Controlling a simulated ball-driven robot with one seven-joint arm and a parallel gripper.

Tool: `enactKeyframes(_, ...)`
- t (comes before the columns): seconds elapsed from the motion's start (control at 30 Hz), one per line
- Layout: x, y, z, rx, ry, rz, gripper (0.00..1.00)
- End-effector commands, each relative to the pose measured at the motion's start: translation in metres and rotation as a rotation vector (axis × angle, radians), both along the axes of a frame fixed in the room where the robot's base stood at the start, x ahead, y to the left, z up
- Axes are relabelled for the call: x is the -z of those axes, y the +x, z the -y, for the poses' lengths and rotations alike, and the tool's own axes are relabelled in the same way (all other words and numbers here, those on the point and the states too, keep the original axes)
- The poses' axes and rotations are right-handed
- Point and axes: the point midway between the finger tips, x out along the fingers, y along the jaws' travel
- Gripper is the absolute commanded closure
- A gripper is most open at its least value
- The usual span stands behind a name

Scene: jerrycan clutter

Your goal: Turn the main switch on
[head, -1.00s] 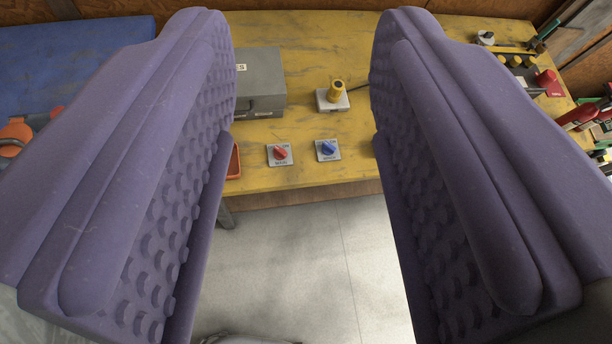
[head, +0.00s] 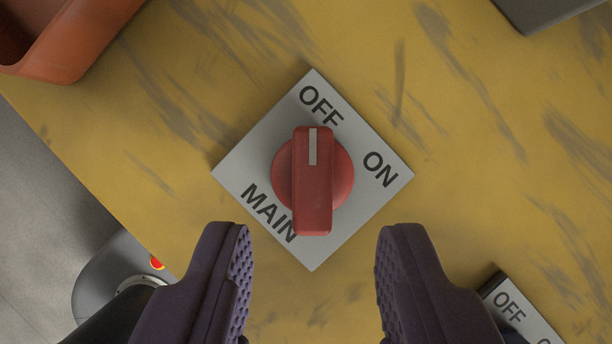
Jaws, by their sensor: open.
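The main switch is a red knob (head: 312,185) on a square grey plate (head: 240,173) marked OFF, ON and MAIN. In the head view the plate appears turned about 45 degrees. The knob's bar stands upright in the picture, and its white mark points up toward the OFF label. ON lies to the right of the knob. My gripper (head: 313,232) is open and empty, with its purple fingers apart at the lower left and lower right of the knob. No finger appears to touch the knob.
A second OFF-marked plate (head: 518,312) is at the lower right, partly hidden by my right finger. An orange-red tray (head: 65,50) is at the upper left, and a grey box (head: 545,12) at the upper right. The yellow bench's edge runs down the left side.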

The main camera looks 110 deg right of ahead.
Motion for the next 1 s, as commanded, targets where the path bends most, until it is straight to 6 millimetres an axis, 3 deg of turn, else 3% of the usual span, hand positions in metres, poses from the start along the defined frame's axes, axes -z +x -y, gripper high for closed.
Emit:
enactKeyframes(0.03,0.01,0.001,-0.004,0.0,0.0,-0.001,0.6)
enactKeyframes(0.2,0.023,0.002,-0.009,0.001,0.001,0.001,0.6)
enactKeyframes(0.47,0.024,0.003,-0.01,0.003,0.001,0.001,0.6)
enactKeyframes(0.67,0.024,0.003,-0.01,0.003,0.001,0.001,1.0)
enactKeyframes(1.0,0.024,0.002,-0.01,0.028,0.0,0.0,1.0)
